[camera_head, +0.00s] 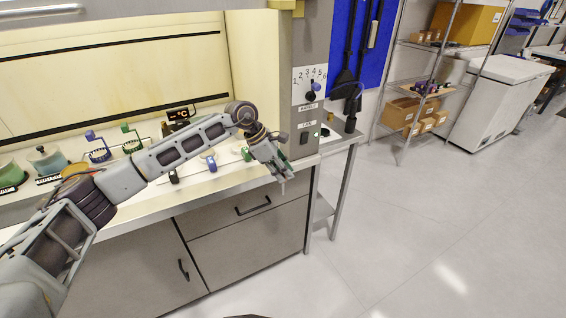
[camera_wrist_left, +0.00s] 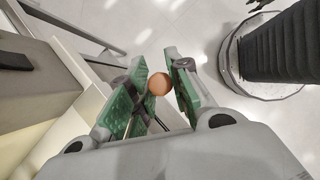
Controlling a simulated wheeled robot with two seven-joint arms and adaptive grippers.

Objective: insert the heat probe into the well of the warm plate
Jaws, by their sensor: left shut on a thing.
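My left gripper (camera_head: 283,180) hangs in front of the bench's front edge, near its right end. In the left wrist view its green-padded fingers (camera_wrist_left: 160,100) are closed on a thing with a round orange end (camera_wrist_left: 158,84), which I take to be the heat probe. A thin dark rod shows beside the orange end, between the pads. The probe is hard to make out in the head view. A dark unit with a "°C" display (camera_head: 178,114) stands at the back of the bench, partly behind my arm; it may be the warm plate. Its well cannot be seen. My right gripper is not in view.
Blue and green knobbed fixtures (camera_head: 98,148) and a green-grey vessel (camera_head: 47,160) stand on the hood bench (camera_head: 150,203). The hood's right post carries a numbered dial (camera_head: 311,88). A side table (camera_head: 340,140) stands right of it. Open floor lies further right.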

